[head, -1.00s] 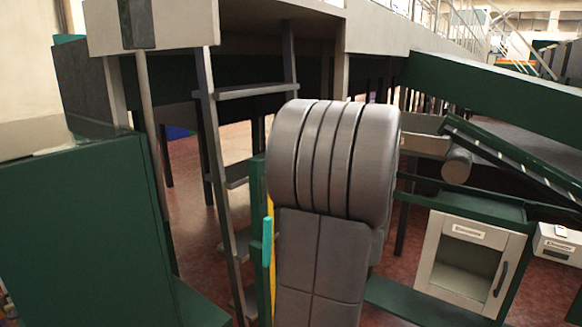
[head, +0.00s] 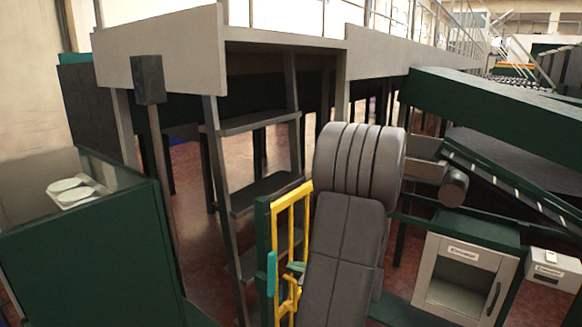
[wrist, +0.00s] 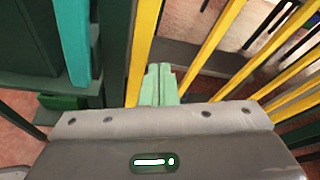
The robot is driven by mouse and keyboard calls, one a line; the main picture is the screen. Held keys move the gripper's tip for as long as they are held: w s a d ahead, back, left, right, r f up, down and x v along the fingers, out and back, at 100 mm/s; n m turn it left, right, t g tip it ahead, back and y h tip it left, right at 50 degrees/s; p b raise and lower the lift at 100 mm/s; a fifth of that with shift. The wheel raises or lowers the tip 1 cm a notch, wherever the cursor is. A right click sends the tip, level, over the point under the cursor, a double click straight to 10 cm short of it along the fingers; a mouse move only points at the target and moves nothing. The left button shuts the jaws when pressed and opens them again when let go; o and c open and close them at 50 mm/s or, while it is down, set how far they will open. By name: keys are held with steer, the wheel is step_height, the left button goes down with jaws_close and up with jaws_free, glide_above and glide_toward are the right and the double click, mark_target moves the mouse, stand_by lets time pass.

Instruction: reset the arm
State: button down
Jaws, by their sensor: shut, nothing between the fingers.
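My gripper (wrist: 158,85) shows in the wrist view as two pale green fingers, closed together with nothing between them. Yellow bars stand close on both sides of the fingers, and a teal upright part is at the upper left. I cannot tell whether the fingers touch a bar. In the head view my grey arm fills the middle and hides most of my gripper. No oranges are visible.
A yellow gate (head: 292,235) with a teal handle (head: 271,275) stands left of my arm. A ladder (head: 262,193) and raised platform are behind it. A green bin (head: 95,260) is at left. A conveyor (head: 520,190) and an open-fronted cabinet (head: 465,280) are at right.

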steer(key=shift+s+a+f+m+p, duration=0.15)
steer(key=shift+s+m+p, duration=0.35)
steer(key=shift+p, duration=0.4)
steer(key=shift+w+f, duration=0.1)
